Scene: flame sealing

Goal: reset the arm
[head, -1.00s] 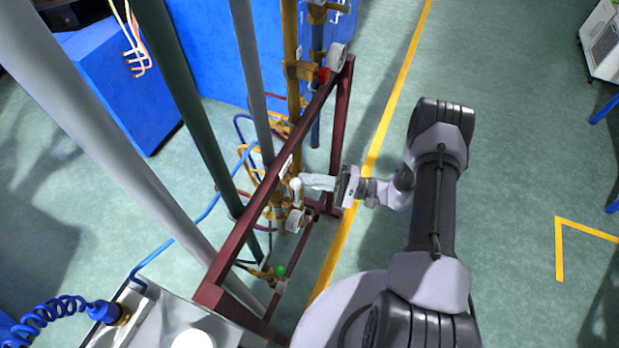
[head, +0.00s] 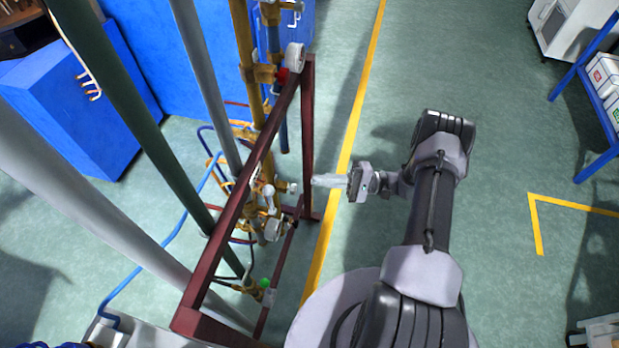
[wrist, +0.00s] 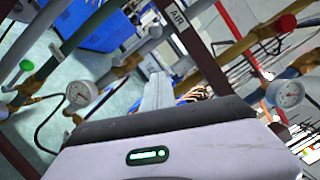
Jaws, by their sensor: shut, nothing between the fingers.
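My gripper (head: 328,181) is shut and empty in the head view. Its pale fingers point left at the dark red pipe frame (head: 308,130), close to the frame's right upright; I cannot tell whether there is a small gap or none in depth. In the wrist view the shut fingers of my gripper (wrist: 157,92) point up the picture. Beyond them are a gauge on the left (wrist: 80,93), a gauge on the right (wrist: 288,94) and a frame bar with an "AIR" label (wrist: 178,18).
Brass valves and pipes (head: 262,75) run behind the frame, with a red knob (head: 282,76) and a green knob (head: 265,283). Blue cabinets (head: 70,110) stand at the back left. Open green floor (head: 440,60) lies right of the yellow line (head: 345,150).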

